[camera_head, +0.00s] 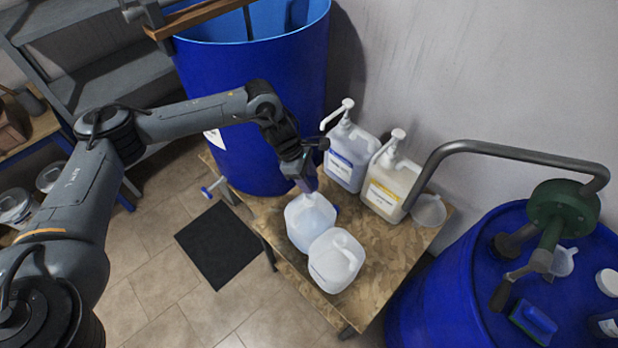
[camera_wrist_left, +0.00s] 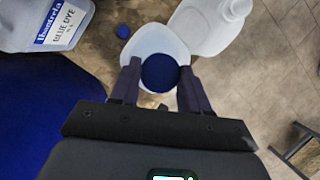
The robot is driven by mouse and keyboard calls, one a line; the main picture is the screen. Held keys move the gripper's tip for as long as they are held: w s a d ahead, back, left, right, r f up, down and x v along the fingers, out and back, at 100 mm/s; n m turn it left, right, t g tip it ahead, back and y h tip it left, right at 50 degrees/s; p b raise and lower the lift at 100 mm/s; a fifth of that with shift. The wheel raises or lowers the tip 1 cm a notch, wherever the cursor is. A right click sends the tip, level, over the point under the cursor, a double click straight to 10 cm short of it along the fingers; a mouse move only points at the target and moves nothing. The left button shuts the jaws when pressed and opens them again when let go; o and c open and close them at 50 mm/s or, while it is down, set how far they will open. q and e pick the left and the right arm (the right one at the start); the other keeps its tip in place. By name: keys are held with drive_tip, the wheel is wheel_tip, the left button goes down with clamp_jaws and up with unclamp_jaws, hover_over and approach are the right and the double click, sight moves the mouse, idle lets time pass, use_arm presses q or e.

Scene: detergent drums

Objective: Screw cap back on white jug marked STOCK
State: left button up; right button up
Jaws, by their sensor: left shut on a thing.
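My left gripper (camera_head: 303,184) is shut on a round blue cap (camera_wrist_left: 160,73), which shows between its two fingers in the left wrist view. The cap is above a pale translucent jug (camera_head: 308,228), which also shows in the wrist view (camera_wrist_left: 150,35); its neck is hidden behind the cap and gripper. I cannot tell whether the cap touches the neck. A second white jug (camera_head: 337,262) stands against it, towards the table's front edge, and also shows in the wrist view (camera_wrist_left: 205,25). The STOCK marking is not readable on either. My right gripper is out of view.
Two pump bottles, one blue-labelled (camera_head: 348,155) and one yellow-labelled (camera_head: 388,190), stand behind on the wooden table (camera_head: 385,262). Another small blue cap (camera_wrist_left: 122,31) lies on the table. A large blue drum (camera_head: 250,105) rises close behind my gripper; another (camera_head: 450,300) stands right.

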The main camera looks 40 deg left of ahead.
use_arm(q)
drive_tip(key=shift+f+b, duration=1.25)
drive_tip(key=shift+f, duration=0.7)
drive_tip(key=shift+f+b, duration=0.9)
drive_tip(key=shift+f, duration=0.35)
idle(2.8)
drive_tip(key=m+g+b, duration=0.1)
drive_tip(key=m+b, duration=0.1)
drive_tip(key=m, duration=0.1)
drive_tip(key=shift+w+f, duration=0.15)
drive_tip(key=shift+m+g+b, duration=0.55)
drive_tip(key=shift+m+g, duration=0.05)
drive_tip(key=shift+m, duration=0.8)
